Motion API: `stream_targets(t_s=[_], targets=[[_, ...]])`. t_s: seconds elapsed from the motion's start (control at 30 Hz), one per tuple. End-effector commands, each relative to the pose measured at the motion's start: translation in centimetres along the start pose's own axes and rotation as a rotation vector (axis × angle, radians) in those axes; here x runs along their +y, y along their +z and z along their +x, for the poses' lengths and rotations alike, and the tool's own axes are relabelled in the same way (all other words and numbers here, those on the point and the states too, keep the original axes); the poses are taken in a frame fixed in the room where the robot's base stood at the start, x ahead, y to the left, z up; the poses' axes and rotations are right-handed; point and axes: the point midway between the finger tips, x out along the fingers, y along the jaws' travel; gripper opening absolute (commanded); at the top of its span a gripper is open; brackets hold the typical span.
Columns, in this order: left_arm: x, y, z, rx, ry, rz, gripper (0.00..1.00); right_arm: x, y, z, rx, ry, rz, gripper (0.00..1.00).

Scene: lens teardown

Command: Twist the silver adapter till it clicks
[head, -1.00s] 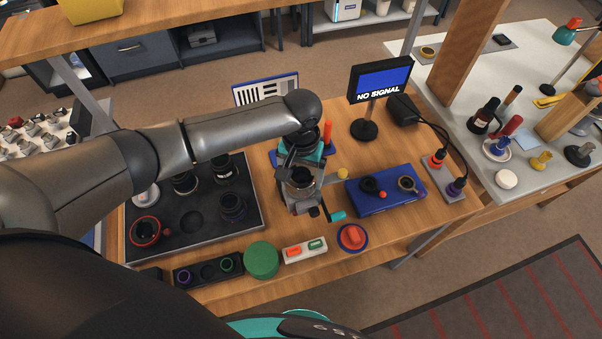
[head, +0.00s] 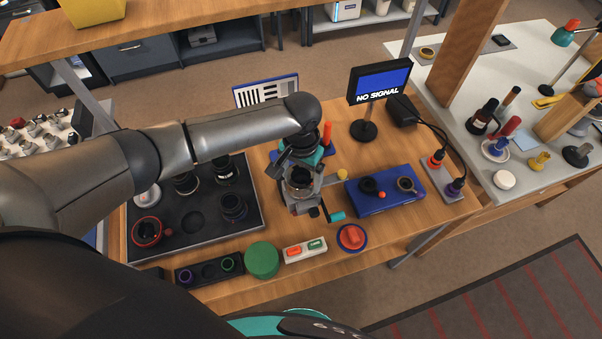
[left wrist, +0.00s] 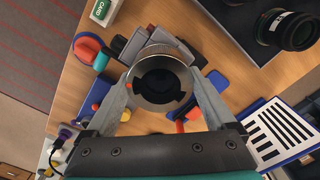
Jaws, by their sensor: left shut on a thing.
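The silver adapter (left wrist: 160,82) is a round metal ring with a dark opening, seen from above in the left wrist view. It also shows in the head view (head: 299,183), on top of a grey clamp-like holder (head: 296,206). My left gripper (left wrist: 163,88) is shut on the adapter, one finger on each side of its rim. In the head view my left gripper (head: 298,172) comes down over the holder. What lies under the adapter is mostly hidden. My right gripper is not in view.
A dark tray (head: 168,224) with several lens parts lies left of the holder. A blue box (head: 378,203) and a red knob (head: 351,238) on a blue disc are to its right.

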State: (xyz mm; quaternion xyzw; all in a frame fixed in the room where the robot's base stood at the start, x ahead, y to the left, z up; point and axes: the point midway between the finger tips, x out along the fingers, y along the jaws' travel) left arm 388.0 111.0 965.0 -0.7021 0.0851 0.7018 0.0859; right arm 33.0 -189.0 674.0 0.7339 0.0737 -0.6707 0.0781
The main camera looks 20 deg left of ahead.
Motion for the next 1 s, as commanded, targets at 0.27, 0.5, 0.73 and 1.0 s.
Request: stream_targets(t_s=[0.27,0.5,0.73,1.0], targets=[[0.0,0.0,-0.1,0.000,0.000,0.084,0.29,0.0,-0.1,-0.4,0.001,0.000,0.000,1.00],[0.0,0.0,0.0,0.000,0.000,0.226,0.29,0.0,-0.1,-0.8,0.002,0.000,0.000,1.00],[0.1,0.0,0.0,0.001,0.000,0.227,0.29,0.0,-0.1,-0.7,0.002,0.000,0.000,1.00],[0.0,0.0,-0.1,0.001,0.000,0.409,0.29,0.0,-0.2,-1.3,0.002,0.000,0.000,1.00]])
